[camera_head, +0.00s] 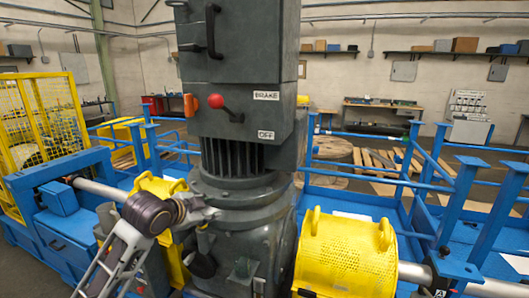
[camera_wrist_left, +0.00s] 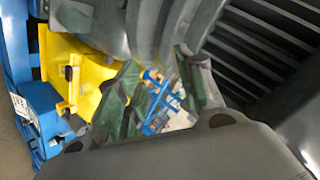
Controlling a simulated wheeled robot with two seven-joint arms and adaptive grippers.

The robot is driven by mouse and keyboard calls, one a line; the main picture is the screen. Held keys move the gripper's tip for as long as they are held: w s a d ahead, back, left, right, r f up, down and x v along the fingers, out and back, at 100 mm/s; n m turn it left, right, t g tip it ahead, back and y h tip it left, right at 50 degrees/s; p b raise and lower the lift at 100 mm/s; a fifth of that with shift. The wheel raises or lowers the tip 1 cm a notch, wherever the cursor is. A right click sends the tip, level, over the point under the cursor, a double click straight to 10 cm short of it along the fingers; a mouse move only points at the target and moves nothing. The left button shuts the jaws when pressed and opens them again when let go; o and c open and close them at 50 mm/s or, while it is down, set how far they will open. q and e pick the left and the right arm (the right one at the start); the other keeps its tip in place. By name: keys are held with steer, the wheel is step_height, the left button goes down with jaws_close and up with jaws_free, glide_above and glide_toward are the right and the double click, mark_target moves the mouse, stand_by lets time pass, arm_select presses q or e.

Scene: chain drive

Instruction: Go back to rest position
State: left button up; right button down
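My left arm comes in from the lower left in the head view, and its left gripper (camera_head: 203,216) is beside the lower housing of a tall dark grey drive unit (camera_head: 240,195). In the left wrist view the two dark green finger pads of the left gripper (camera_wrist_left: 163,95) stand apart, with blue railing and floor showing between them and nothing held. Whether the fingers touch the housing I cannot tell. The drive's control box (camera_head: 240,118) has a red-knobbed lever (camera_head: 222,106) and labels reading BRAKE and OFF. My right gripper is not in view.
A yellow perforated guard (camera_head: 345,258) covers the shaft right of the drive. Another yellow guard (camera_head: 163,188) is close behind my left arm. Blue frames and railings (camera_head: 450,205) stand on both sides. A yellow mesh cage (camera_head: 40,120) is at far left.

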arm_select(q)
steer(key=s+f+n+g+y, duration=0.1)
steer(key=s+f+n+g, duration=0.15)
steer(key=s+f, duration=0.55)
steer(key=s+f+n+g+y, duration=0.1)
steer(key=s+f+n, duration=0.35)
steer(key=f, duration=0.65)
steer(key=s+a+f+n+g+y, duration=0.1)
steer(key=s+a+f+n+g, duration=0.15)
steer(key=s+f, duration=0.5)
steer(key=s+a+f+n+g+y, duration=0.1)
steer(key=s+a+f+n, duration=0.2)
steer(key=s, duration=0.8)
step_height(320, 180, down, 35)
steer(key=s+g+b, duration=0.2)
steer(key=s+a+f+b, duration=0.1)
steer(key=s+f, duration=1)
steer(key=s+a+f+m+g+b, duration=0.1)
steer(key=s+a+f, duration=0.1)
steer(key=s+f, duration=0.9)
steer(key=shift+s+a+f, duration=0.2)
steer(key=shift+s+a, duration=0.05)
steer(key=shift+a, duration=0.05)
